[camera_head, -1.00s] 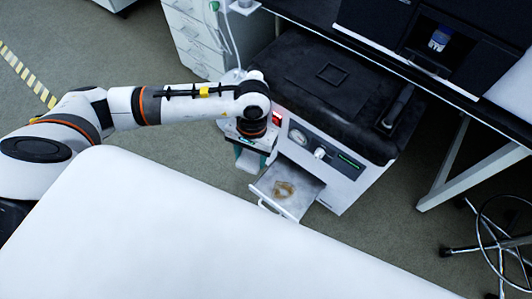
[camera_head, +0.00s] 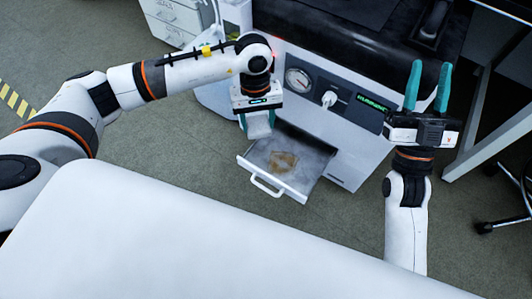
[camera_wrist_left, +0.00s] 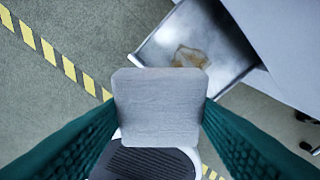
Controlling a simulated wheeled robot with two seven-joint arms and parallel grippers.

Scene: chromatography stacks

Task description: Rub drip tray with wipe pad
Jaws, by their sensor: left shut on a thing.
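The drip tray (camera_head: 318,153) is a pale drawer with a front handle, pulled out of the white machine's lower front. A brown stain (camera_head: 284,161) lies on its floor. My left gripper (camera_head: 258,122) is shut on the grey wipe pad (camera_head: 262,128), above the tray's back left corner. In the left wrist view the pad (camera_wrist_left: 158,105) sits between the green fingers, and the tray (camera_wrist_left: 222,40) with its stain (camera_wrist_left: 188,57) lies beyond it. The pad appears apart from the stain. My right gripper (camera_head: 428,88) is open and empty, fingers pointing up, right of the machine.
The white machine (camera_head: 350,140) has a gauge, a knob and a green display above the tray, and a black top. A drawer cabinet (camera_head: 178,20) stands behind left. A table leg and a stool base are at the right. Open floor surrounds the tray's front.

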